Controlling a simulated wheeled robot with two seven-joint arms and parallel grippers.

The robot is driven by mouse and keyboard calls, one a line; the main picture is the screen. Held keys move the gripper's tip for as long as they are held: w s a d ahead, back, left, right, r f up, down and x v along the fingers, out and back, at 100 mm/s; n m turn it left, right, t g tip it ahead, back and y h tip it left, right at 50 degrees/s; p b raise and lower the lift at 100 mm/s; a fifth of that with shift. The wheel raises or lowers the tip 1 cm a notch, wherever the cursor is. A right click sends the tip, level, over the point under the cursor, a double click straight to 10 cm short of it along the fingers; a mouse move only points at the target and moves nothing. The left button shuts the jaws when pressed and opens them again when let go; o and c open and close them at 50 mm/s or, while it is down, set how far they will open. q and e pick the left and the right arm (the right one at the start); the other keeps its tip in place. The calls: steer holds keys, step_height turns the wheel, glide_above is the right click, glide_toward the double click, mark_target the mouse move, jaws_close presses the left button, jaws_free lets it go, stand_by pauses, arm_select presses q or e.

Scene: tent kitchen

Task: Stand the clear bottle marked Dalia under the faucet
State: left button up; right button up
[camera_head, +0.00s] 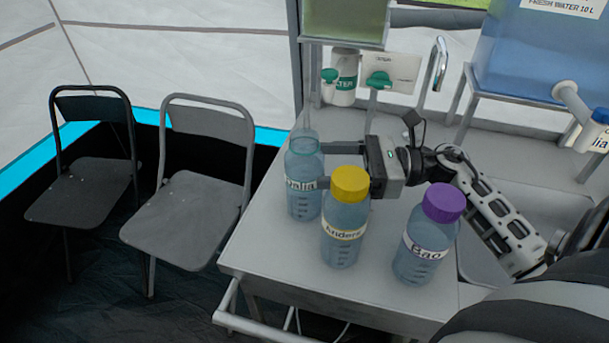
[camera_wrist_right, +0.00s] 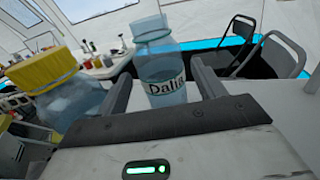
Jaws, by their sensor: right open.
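The clear, capless bottle marked Dalia (camera_head: 304,198) stands upright at the counter's left edge. It also shows in the right wrist view (camera_wrist_right: 161,66), label facing the camera. My right gripper (camera_head: 325,166) is open at its right side, with the fingers pointing at it. In the wrist view the bottle appears between the spread fingers (camera_wrist_right: 163,80); whether they touch it I cannot tell. A curved metal faucet (camera_head: 437,67) rises at the back of the counter, behind and right of the gripper. My left gripper is out of view.
The yellow-capped bottle (camera_head: 342,247) stands close in front of the gripper. The purple-capped bottle (camera_head: 424,255) is right of it. A blue water tank (camera_head: 540,50) stands back right, near a blue-capped bottle (camera_head: 597,131).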

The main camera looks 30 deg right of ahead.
mark_target(305, 162)
steer(key=x, duration=0.1)
steer(key=p+x, duration=0.1)
steer(key=x, duration=0.2)
steer(key=shift+s+r+p, duration=0.1)
steer(key=shift+r+p, duration=0.2)
steer(key=shift+r, duration=0.05)
steer(key=shift+w+a+f, duration=0.15)
steer(key=shift+w+a, duration=0.1)
steer(key=shift+a, duration=0.15)
steer(key=c, duration=0.9)
steer(key=shift+o, duration=0.2)
